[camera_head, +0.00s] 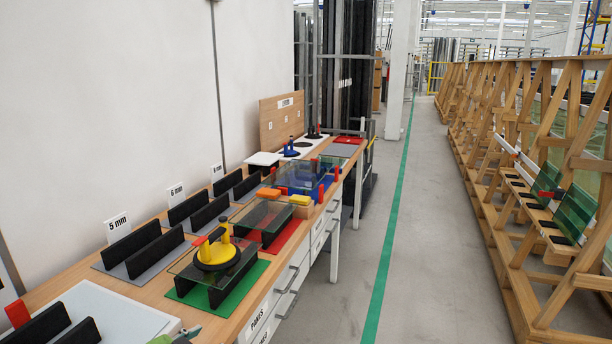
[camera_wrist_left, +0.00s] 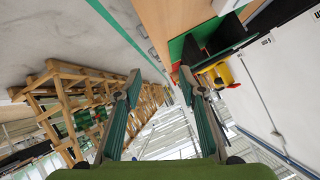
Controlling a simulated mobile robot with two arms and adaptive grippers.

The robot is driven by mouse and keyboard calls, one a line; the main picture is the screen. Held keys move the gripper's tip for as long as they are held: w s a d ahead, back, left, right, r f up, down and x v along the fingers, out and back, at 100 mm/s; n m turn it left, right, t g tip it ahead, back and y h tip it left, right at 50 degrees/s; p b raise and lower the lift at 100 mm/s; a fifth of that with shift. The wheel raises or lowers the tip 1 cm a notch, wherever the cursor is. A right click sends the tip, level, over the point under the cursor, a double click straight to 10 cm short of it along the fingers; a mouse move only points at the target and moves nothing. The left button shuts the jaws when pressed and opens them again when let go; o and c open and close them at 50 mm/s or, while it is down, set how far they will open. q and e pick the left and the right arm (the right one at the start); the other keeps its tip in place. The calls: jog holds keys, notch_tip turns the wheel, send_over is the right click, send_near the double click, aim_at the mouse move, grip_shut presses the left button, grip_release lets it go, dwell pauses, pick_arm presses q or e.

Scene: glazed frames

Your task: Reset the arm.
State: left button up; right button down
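My left gripper (camera_wrist_left: 160,82) shows in the left wrist view with its two fingers spread wide. Nothing is between them; the aisle and the racks show through the gap. The workbench (camera_wrist_left: 187,18) with the green mat (camera_wrist_left: 176,48) and the yellow suction lifter (camera_wrist_left: 217,75) is beyond the right finger, apart from it. In the head view only a small green and grey piece shows at the bottom edge, and I cannot tell what part it is. My right gripper is in neither view.
In the head view, the workbench (camera_head: 233,325) runs along the left wall. It carries black slotted racks (camera_head: 144,252), a glass pane under the yellow suction lifter (camera_head: 215,254), and coloured mats. The aisle floor (camera_head: 425,230) is clear. Wooden A-frame racks (camera_head: 500,233) with glass stand right.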

pick_arm(q)
jog(key=s+d+f+n+g+y, duration=0.1)
jog(key=s+f+n+g, duration=0.3)
jog(key=s, duration=0.6)
jog(key=s+f+m+g, duration=0.1)
jog(key=s+f, duration=0.4)
jog(key=s, duration=0.6)
jog(key=s+d+f+n+g+y, duration=0.1)
jog(key=s+f+n+g, duration=0.3)
jog(key=s, duration=0.6)
notch_tip(320, 180, down, 28)
jog(key=s+r+m, duration=0.1)
jog(key=s+m, duration=0.1)
jog(key=s, duration=0.1)
jog(key=s+a+f+g, duration=0.1)
jog(key=s+a+f, duration=0.2)
jog(key=s+f, duration=1.3)
jog(key=shift+s+a+f, duration=0.15)
jog(key=shift+s+f, duration=0.25)
jog(key=shift+f, duration=0.15)
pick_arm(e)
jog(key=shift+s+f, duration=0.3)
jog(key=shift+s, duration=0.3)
